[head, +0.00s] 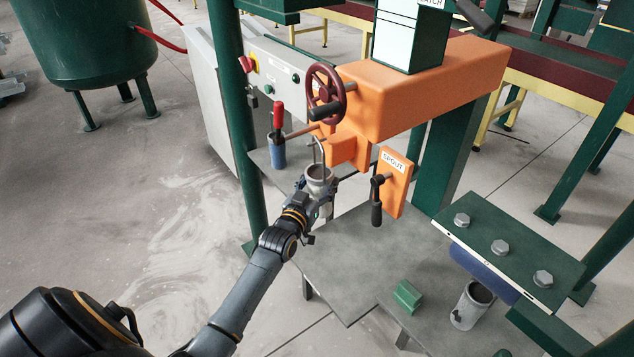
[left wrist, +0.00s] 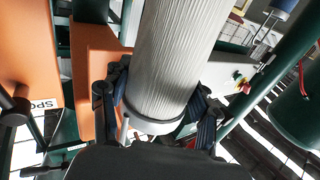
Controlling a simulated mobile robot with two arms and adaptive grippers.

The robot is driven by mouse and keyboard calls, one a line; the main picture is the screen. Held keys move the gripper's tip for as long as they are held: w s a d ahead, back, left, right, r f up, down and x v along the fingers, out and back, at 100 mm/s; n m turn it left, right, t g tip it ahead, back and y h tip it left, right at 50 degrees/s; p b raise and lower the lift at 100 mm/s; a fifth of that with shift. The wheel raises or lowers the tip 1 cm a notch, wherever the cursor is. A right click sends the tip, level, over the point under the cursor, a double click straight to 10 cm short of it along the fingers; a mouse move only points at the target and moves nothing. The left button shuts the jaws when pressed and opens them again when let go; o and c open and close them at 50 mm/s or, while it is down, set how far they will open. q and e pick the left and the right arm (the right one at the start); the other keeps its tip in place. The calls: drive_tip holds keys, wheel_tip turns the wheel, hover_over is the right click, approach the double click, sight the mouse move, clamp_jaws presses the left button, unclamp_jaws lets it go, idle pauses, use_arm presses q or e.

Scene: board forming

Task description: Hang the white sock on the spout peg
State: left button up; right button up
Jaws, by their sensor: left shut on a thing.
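My left gripper (head: 318,196) is shut on the white sock (head: 319,177), a ribbed pale tube held roughly upright with its open mouth up. In the left wrist view the sock (left wrist: 172,60) fills the middle, between the two dark fingers of the gripper (left wrist: 158,108). The orange plate labelled SPOUT (head: 397,183) is to the right of the sock, with a black crank handle (head: 376,205) on it. A thin bent rod (head: 318,147) comes down at the sock's mouth; I cannot tell whether its end is inside. Which part is the spout peg is unclear.
A similar pale tube (head: 472,304) stands on the grey table (head: 340,250) at the lower right, below a bolted green plate (head: 505,243). A small green block (head: 407,296) lies nearby. A red-handled lever (head: 277,125) and dark red handwheel (head: 326,94) are close by.

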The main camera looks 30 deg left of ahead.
use_arm(q)
drive_tip(key=o, duration=1.4)
drive_tip(key=shift+f, duration=0.15)
drive_tip(key=shift+a, duration=0.15)
drive_tip(key=shift+s, duration=0.1)
drive_tip(key=shift+s, duration=0.1)
drive_tip(key=s+d, duration=0.1)
drive_tip(key=s, duration=1)
drive_tip(key=shift+s+d, duration=0.25)
drive_tip(key=shift+s, duration=0.15)
